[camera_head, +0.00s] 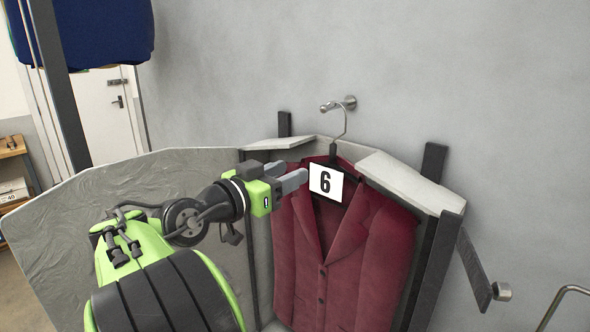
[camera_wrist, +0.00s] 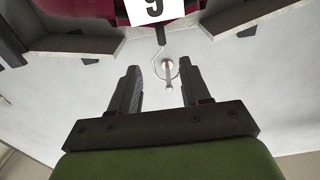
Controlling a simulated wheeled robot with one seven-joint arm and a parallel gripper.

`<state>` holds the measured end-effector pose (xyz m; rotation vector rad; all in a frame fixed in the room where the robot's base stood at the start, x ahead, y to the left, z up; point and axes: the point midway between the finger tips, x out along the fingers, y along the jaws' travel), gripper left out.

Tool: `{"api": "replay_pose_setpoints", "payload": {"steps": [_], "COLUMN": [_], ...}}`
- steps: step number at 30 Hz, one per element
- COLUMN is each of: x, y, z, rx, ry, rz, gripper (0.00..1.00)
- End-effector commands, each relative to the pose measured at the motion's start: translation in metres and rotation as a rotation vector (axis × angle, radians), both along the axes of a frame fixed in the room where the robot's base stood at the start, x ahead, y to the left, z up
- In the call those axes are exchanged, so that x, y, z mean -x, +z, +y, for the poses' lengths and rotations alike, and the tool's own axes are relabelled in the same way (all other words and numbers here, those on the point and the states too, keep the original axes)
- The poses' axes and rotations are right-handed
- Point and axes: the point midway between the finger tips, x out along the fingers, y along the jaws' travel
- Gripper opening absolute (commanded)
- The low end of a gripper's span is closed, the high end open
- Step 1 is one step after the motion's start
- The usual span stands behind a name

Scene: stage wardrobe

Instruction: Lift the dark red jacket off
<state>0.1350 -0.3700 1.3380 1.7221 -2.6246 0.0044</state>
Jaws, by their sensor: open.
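The dark red jacket (camera_head: 340,255) hangs on a dark hanger, with a metal hook (camera_head: 343,125) over a peg (camera_head: 338,104) on the grey wall. A white tag (camera_head: 325,182) with a black 6 hangs at its collar. My gripper (camera_head: 300,178) is open and empty, just left of the tag in the head view; contact cannot be told. In the wrist view my gripper (camera_wrist: 163,85) points up at the wall, and the hook (camera_wrist: 161,58) shows between and beyond its fingers. The tag (camera_wrist: 152,10) and a strip of the jacket (camera_wrist: 90,12) show at the top edge.
A grey open-fronted case (camera_head: 170,190) surrounds the jacket, with pale top ledges (camera_head: 405,182) on both sides and dark posts (camera_head: 432,165). A dark flat bar (camera_head: 474,270) and a metal rail (camera_head: 560,300) are at right. A blue garment (camera_head: 85,30) hangs upper left. The wall above is clear.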

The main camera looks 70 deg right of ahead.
Motion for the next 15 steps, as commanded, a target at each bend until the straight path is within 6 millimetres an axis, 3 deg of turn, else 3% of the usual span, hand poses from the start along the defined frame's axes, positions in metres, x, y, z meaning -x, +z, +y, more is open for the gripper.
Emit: {"api": "replay_pose_setpoints", "payload": {"steps": [15], "x": [0.028], "y": [0.002], "z": [-0.063], "rx": [-0.004], "ry": [-0.003], "rz": [0.000], "gripper": [0.47]}}
